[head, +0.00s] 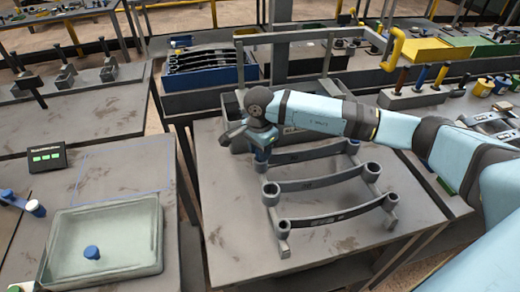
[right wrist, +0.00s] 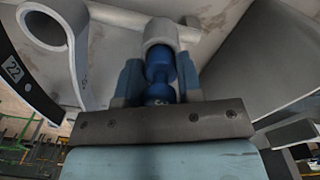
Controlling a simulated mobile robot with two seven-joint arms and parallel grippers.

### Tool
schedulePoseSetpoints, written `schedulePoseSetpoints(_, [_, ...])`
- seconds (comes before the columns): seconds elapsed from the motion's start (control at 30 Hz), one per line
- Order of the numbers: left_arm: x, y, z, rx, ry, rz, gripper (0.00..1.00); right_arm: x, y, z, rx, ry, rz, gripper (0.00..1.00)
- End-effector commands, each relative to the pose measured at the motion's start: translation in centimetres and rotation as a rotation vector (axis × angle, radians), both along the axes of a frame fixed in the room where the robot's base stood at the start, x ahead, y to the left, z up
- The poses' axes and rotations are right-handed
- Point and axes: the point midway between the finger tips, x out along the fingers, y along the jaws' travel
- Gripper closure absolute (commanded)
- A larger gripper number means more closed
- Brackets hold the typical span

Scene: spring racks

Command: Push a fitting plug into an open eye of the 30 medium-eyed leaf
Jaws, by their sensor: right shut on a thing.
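My right gripper (head: 260,150) is at the left end of the rearmost of three dark curved leaves on the rack. In the right wrist view its two fingers (right wrist: 159,82) are shut on a blue plug (right wrist: 160,68). The plug's far end meets a grey round eye (right wrist: 160,32); how deep it sits I cannot tell. The rearmost leaf (head: 310,153) is partly hidden by my arm. The middle leaf (head: 318,183) and front leaf (head: 325,218) have grey eyes at both ends. Their numbers are too small to read. My left gripper is out of view.
A grey tray (head: 140,262) at front left holds a blue plug (head: 92,252). A blue-and-white piece (head: 22,202) lies beside it. A small display (head: 47,158) stands behind. In the right wrist view, a tag reading 22 (right wrist: 14,68) and another open ring (right wrist: 48,25) are close at left.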

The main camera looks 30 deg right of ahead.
Motion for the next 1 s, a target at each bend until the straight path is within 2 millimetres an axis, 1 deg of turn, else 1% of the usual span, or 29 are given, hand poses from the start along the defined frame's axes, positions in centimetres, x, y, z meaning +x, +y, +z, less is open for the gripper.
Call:
schedulePoseSetpoints(0.57, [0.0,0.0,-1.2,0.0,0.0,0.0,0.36,0.0,0.0,-1.3,0.0,0.0,0.0,0.83])
schedulePoseSetpoints(0.6, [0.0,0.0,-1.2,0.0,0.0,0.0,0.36,0.0,0.0,-1.3,0.0,0.0,0.0,0.64])
schedulePoseSetpoints(0.67, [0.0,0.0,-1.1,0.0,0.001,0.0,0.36,0.0,0.0,-1.2,0.0,0.0,0.0,0.5])
schedulePoseSetpoints(0.7, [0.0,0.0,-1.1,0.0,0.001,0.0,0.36,0.0,0.0,-1.2,0.0,0.0,0.0,0.41])
schedulePoseSetpoints(0.73, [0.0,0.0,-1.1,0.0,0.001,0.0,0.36,0.0,0.0,-1.2,0.0,0.0,0.0,0.37])
schedulePoseSetpoints(0.9, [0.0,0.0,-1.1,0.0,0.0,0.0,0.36,0.0,0.0,-1.2,0.0,0.0,0.0,0.37])
schedulePoseSetpoints(0.93, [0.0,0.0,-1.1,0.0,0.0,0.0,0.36,0.0,0.0,-1.2,0.0,0.0,0.0,0.34])
schedulePoseSetpoints(0.97, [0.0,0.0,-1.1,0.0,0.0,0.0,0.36,0.0,0.0,-1.2,0.0,0.0,0.0,0.28])
schedulePoseSetpoints(1.0, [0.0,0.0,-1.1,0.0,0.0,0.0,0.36,0.0,0.0,-1.2,0.0,0.0,0.0,0.18])
